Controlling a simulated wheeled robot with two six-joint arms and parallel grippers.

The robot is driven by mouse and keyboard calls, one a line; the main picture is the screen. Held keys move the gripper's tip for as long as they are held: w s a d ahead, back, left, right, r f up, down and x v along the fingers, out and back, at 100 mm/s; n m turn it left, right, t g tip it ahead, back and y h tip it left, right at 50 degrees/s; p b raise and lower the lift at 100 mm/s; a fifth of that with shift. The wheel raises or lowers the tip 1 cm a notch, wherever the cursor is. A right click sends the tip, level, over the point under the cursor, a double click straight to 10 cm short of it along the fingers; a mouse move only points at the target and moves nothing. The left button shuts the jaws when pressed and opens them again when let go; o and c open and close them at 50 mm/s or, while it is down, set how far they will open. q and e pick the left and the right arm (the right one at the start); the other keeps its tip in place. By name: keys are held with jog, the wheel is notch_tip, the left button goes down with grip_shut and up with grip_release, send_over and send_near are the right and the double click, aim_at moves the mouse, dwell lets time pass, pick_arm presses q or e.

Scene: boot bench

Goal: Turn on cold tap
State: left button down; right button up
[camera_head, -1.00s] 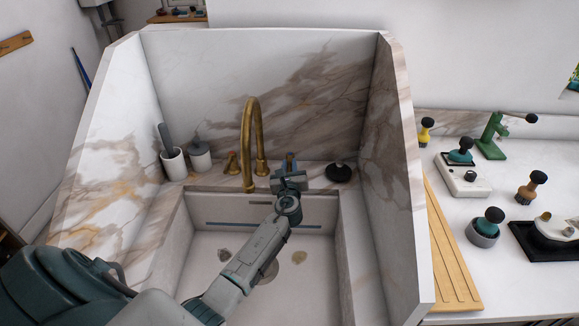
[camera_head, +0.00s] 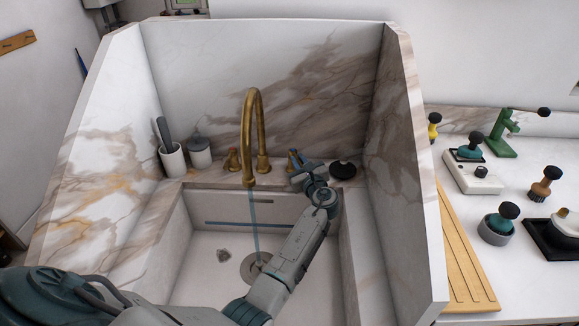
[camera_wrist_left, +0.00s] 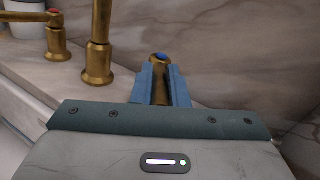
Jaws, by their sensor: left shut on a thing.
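The cold tap handle (camera_wrist_left: 160,68) is brass with a blue cap, right of the brass spout (camera_head: 249,120). It also shows in the head view (camera_head: 292,158), partly hidden by my gripper. My left gripper (camera_head: 297,161) is shut on this handle, its two blue-grey fingers on either side of the brass in the wrist view (camera_wrist_left: 160,84). A thin blue stream of water (camera_head: 254,222) falls from the spout into the sink (camera_head: 205,275). The hot tap handle (camera_head: 232,160), with a red mark in the wrist view (camera_wrist_left: 54,12), stands left of the spout. My right gripper is out of view.
A black-topped round item (camera_head: 343,170) stands close right of my gripper. A white cup (camera_head: 172,160) and a lidded jar (camera_head: 200,153) stand left of the taps. Marble walls enclose the sink at the back and sides.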

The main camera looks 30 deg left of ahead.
pick_arm(q)
jog(key=c, duration=1.4)
grip_release()
jog(key=shift+c, duration=0.2)
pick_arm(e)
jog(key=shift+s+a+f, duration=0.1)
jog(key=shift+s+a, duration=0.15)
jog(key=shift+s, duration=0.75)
